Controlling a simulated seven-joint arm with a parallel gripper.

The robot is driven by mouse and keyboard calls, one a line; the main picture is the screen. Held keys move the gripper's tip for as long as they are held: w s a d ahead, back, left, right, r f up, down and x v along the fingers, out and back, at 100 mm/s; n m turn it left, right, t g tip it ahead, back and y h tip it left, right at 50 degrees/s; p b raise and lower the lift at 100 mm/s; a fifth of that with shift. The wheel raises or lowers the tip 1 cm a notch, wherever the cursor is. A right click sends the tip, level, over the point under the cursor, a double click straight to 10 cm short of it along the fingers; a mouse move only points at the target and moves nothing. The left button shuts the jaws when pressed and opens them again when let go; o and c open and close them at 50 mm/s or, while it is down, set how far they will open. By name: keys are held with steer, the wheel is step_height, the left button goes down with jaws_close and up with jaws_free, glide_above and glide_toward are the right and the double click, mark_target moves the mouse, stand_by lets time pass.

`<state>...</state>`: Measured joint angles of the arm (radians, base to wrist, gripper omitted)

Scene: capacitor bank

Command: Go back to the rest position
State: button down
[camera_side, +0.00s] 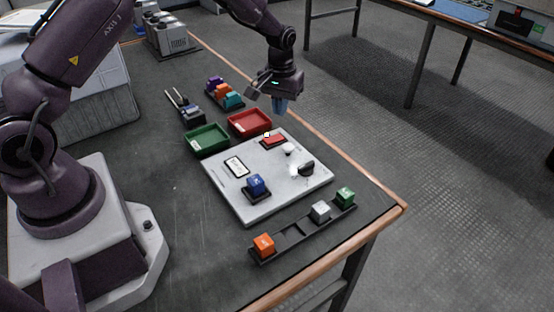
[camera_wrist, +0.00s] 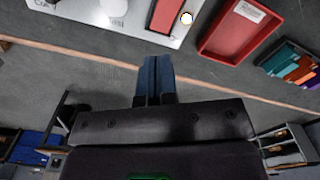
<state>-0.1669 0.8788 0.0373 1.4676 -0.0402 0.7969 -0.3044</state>
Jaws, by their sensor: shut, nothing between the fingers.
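My gripper (camera_side: 281,104) is raised in the air beyond the red tray, near the far table edge, with its fingers pointing down. In the wrist view the blue-grey fingers (camera_wrist: 155,78) are together with nothing between them. The panel's edge and red block also show at the top of the wrist view (camera_wrist: 166,14).
A black rail (camera_side: 290,236) at the front holds orange, grey and green cubes. A green tray (camera_side: 207,139) and a red tray (camera_side: 250,123) stand behind the panel. A rack of coloured cubes (camera_side: 225,94) and a dark tool (camera_side: 190,112) stand farther back. Air around my gripper is clear.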

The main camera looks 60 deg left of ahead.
steer(key=s, duration=0.2)
steer(key=s+g, duration=0.1)
steer(key=shift+d+f+m, duration=0.3)
steer(key=shift+m, duration=0.1)
steer(key=s+d+r+m+t, duration=0.2)
steer(key=s+d+r+t, duration=0.1)
steer(key=s+r, duration=0.9)
steer(key=s+d+r+m+t, duration=0.3)
steer(key=s+d+r, duration=0.2)
steer(key=s+r, duration=0.7)
steer(key=shift+s+d+r+t, duration=0.3)
steer(key=shift+s+r, duration=0.05)
steer(key=shift+r, duration=0.55)
